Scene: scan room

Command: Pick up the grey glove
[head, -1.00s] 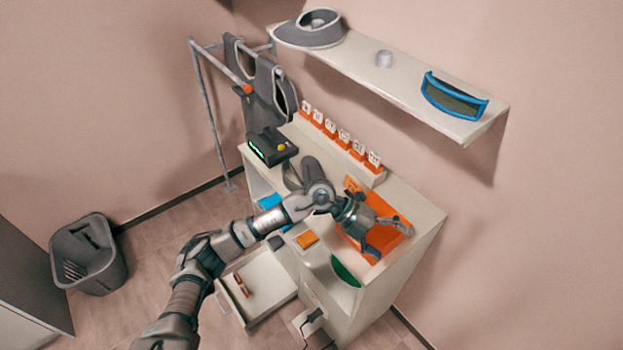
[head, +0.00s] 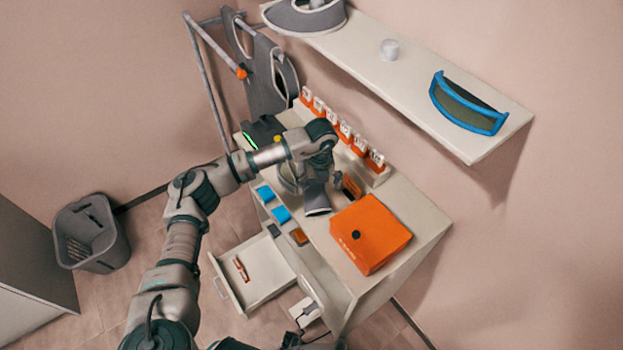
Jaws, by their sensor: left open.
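The grey glove (head: 316,202) appears to be the grey piece with a dark-edged end lying on the white desk (head: 425,215), left of the orange box. My left gripper (head: 325,178) is above its far part, pointing down, and hides much of it. The jaws are open. I cannot tell whether the fingers touch the glove. My right gripper is not in view.
The orange box (head: 368,232) lies close to the right. Orange numbered holders (head: 345,133) line the back edge. A black device (head: 262,130) stands left. An open drawer (head: 255,275) juts out below. A shelf (head: 420,85) overhangs behind.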

